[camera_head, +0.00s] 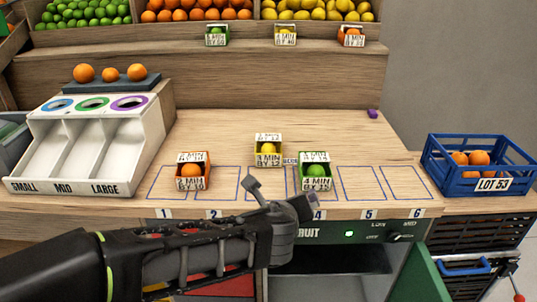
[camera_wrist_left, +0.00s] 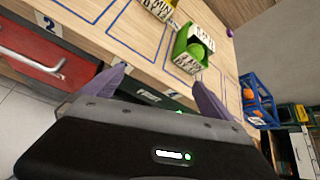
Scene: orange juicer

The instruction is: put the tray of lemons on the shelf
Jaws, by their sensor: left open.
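The small yellow tray with a lemon (camera_head: 268,153) stands on the wooden counter, behind the row of numbered squares, between an orange tray and a green tray. Part of it shows at the top of the left wrist view (camera_wrist_left: 160,9). The wooden shelf (camera_head: 225,74) rises behind the counter. My left gripper (camera_head: 279,196) is open and empty at the counter's front edge, in front of and below the yellow tray. Its two fingers are spread in the left wrist view (camera_wrist_left: 160,92), with the counter edge beyond them. My right gripper is not in view.
The orange tray (camera_head: 192,172) is left of the yellow tray; the green tray with a lime (camera_head: 315,172) is close on its right. Small trays line the upper ledge, including a yellow one (camera_head: 285,35). A white sorter (camera_head: 85,140) stands left, a blue crate (camera_head: 482,165) right.

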